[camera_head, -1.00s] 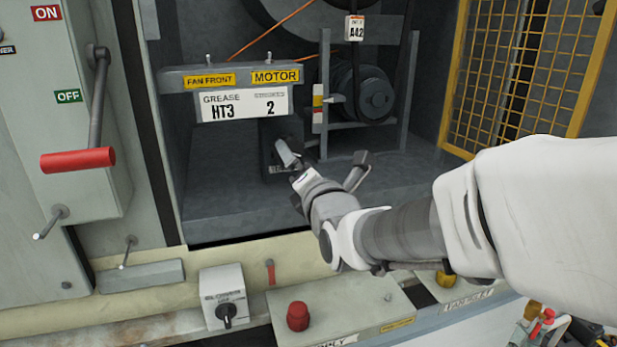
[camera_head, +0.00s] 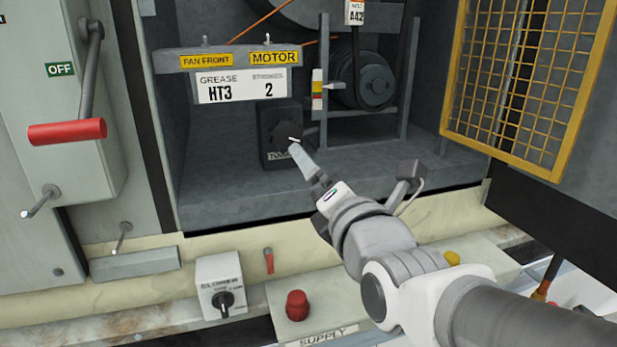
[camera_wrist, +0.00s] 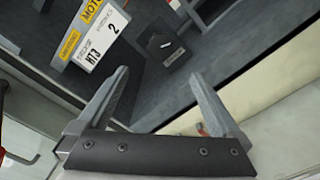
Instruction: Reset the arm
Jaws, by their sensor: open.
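My gripper (camera_head: 302,158) is in front of the open cabinet in the head view, its visible finger pointing up and left. In that view the fingertip overlaps a dark box on the cabinet floor; I cannot tell the gap between them. The wrist view shows both fingers of my gripper (camera_wrist: 158,80) spread apart with nothing between them. The dark box (camera_wrist: 164,46) lies beyond the fingertips there. My arm reaches in from the lower right of the head view.
A labelled bar with an HT3 plate (camera_head: 240,86) crosses the cabinet. A motor (camera_head: 372,85) sits behind a frame. A yellow mesh door (camera_head: 520,70) stands open at right. A red-handled lever (camera_head: 67,131) is at left. A red button (camera_head: 297,305) and rotary switch (camera_head: 222,290) line the front.

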